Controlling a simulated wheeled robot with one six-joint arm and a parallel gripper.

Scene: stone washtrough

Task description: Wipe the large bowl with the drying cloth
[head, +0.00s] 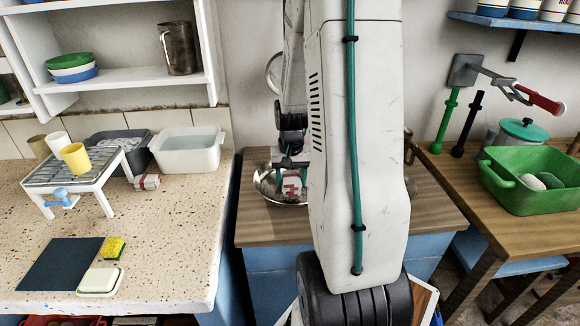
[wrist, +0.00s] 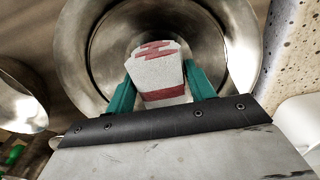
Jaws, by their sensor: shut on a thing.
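The large bowl (wrist: 83,40) is shiny metal and lies open side up below my gripper in the wrist view. In the head view the bowl (head: 265,185) sits on the wooden counter, partly hidden by my arm. My gripper (wrist: 160,88) has teal fingers and is shut on the drying cloth (wrist: 158,72), a white folded cloth with red marks. The cloth also shows in the head view (head: 291,188), inside the bowl's outline. I cannot tell whether it touches the bowl's inner surface.
Another metal vessel (wrist: 18,105) stands left of the bowl in the wrist view. A green tub (head: 530,190) stands at right.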

